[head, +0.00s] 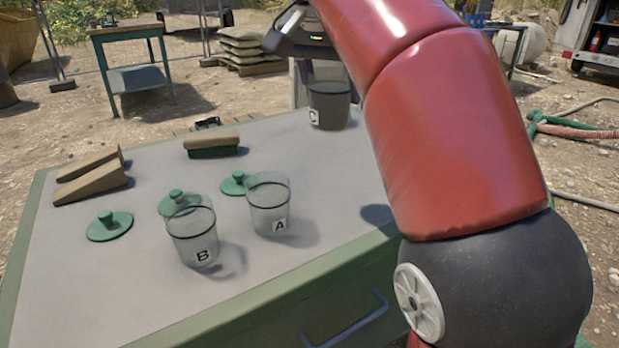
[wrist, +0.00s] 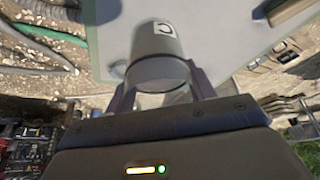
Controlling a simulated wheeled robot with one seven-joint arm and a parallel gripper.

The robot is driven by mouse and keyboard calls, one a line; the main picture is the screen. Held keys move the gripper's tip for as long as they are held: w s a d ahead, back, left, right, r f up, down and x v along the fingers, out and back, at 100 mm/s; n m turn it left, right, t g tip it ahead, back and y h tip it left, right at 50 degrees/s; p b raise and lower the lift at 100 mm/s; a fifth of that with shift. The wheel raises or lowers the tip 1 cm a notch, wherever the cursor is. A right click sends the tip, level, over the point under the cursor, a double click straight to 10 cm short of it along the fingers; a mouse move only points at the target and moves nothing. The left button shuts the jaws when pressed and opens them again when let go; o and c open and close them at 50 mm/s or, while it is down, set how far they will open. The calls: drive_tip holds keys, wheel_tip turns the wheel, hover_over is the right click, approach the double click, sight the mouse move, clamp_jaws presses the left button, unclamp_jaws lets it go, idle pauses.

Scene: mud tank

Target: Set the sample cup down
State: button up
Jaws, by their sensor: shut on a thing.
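The sample cup marked C (head: 329,106) shows near the far edge of the work table (head: 330,175) in the head view, filled with dark grey matter. My gripper (wrist: 163,78) is shut on this cup, with a finger on each side, in the wrist view; the cup's letter C also shows there (wrist: 164,29). In the head view my gripper (head: 290,42) is partly hidden behind my red arm. The cup looks upright. No shadow meets its base, and a separate dark shadow lies nearer on the table; whether its base touches the table is unclear.
Clear empty cups B (head: 192,230) and A (head: 268,204) stand on the table. Green lids (head: 109,226) lie behind and beside them. Wooden wedges (head: 92,180) and a brush (head: 211,146) lie at the left and back. The table's middle right is bare.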

wheel_tip(320, 180, down, 15)
drive_tip(key=b, duration=0.5)
drive_tip(key=shift+r, duration=0.1)
drive_tip(key=shift+b, duration=0.3)
drive_tip(key=o, duration=1.1)
drive_tip(key=shift+c, duration=0.2)
drive_tip(key=p+v, duration=0.4)
drive_tip(key=v, duration=0.8)
